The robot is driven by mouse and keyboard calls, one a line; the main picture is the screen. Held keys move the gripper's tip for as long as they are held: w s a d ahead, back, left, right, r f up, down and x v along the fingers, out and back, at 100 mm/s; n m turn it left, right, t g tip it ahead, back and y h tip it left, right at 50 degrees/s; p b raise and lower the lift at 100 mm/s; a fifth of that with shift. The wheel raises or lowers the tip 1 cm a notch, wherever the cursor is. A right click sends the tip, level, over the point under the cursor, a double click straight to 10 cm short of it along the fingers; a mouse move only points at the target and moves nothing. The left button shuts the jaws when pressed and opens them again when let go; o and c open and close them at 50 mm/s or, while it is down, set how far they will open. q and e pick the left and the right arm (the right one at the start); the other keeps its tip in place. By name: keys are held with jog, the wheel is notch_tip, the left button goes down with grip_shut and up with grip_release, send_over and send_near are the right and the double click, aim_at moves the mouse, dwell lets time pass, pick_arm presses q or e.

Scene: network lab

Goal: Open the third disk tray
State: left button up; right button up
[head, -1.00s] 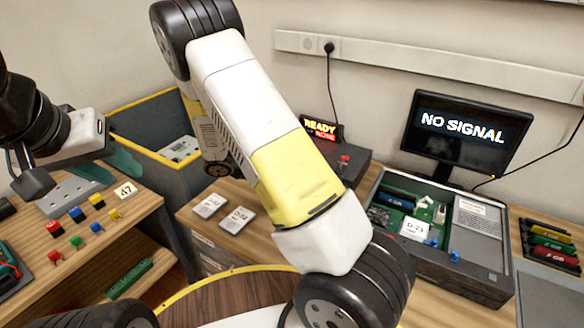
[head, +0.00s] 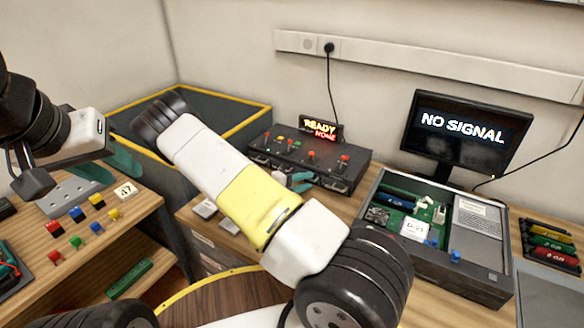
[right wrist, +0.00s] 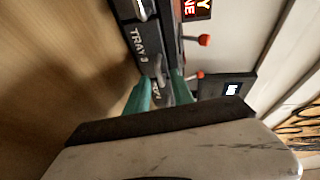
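The black disk tray unit (head: 330,168) stands on the desk, with levers on top and metal handles along its front. My right gripper (head: 297,182) is at its front, partly hidden by my right arm. In the right wrist view, the teal fingers of my right gripper (right wrist: 163,90) are apart. A grey metal handle (right wrist: 160,72) lies between or just beyond their tips; I cannot tell whether they touch it. The label "TRAY 3" (right wrist: 138,45) is above the fingers in the picture. The trays look shut. My left gripper (head: 122,160) is over the left bench, its fingertips partly hidden.
A dark bin with a yellow rim (head: 235,94) is behind. The left bench (head: 150,215) holds coloured blocks.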

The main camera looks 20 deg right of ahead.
jog(key=shift+w+d+f, duration=0.1)
jog(key=shift+w+d, duration=0.05)
jog(key=shift+d, duration=0.3)
grip_shut()
jog(key=shift+f, duration=0.15)
dwell(1.0)
